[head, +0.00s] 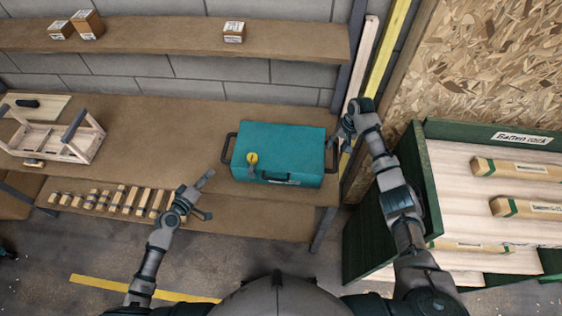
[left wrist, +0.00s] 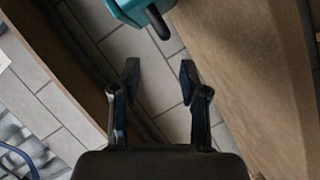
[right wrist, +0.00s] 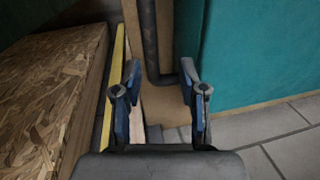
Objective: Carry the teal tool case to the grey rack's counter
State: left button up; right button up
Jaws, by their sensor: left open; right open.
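The teal tool case (head: 290,150) lies on the brown workbench, with a dark handle at each end and a yellow round tag (head: 252,158) on its front left. My left gripper (head: 207,197) is open and empty, left of and nearer than the case, apart from its left handle. In the left wrist view a corner of the case (left wrist: 128,8) and a dark handle (left wrist: 158,22) show beyond the fingers. My right gripper (head: 345,127) is open beside the case's right handle. In the right wrist view the dark handle (right wrist: 152,50) shows by the fingertips, next to the teal side (right wrist: 255,60); contact cannot be told.
A green batten rack (head: 430,185) stands at the right, near my right arm. A wooden frame (head: 65,140) lies on the bench (head: 150,120) at left. Several wooden blocks (head: 115,200) line a lower shelf. A wall shelf (head: 170,40) holds small boxes. No grey rack is identifiable.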

notch_tip(320, 180, up, 5)
jog(key=shift+r, duration=0.2)
pick_arm(q)
jog(key=o, duration=1.1)
jog(key=shift+s+a, duration=0.1)
pick_arm(e)
jog(key=shift+f+b, duration=0.5)
jog(key=shift+f, duration=0.1)
pick_arm(q)
jog(key=v, duration=0.5)
jog(key=shift+s+a+r, duration=0.1)
jog(key=shift+s+a, duration=0.05)
jog(key=shift+s, duration=0.2)
pick_arm(e)
jog(key=o, duration=1.1)
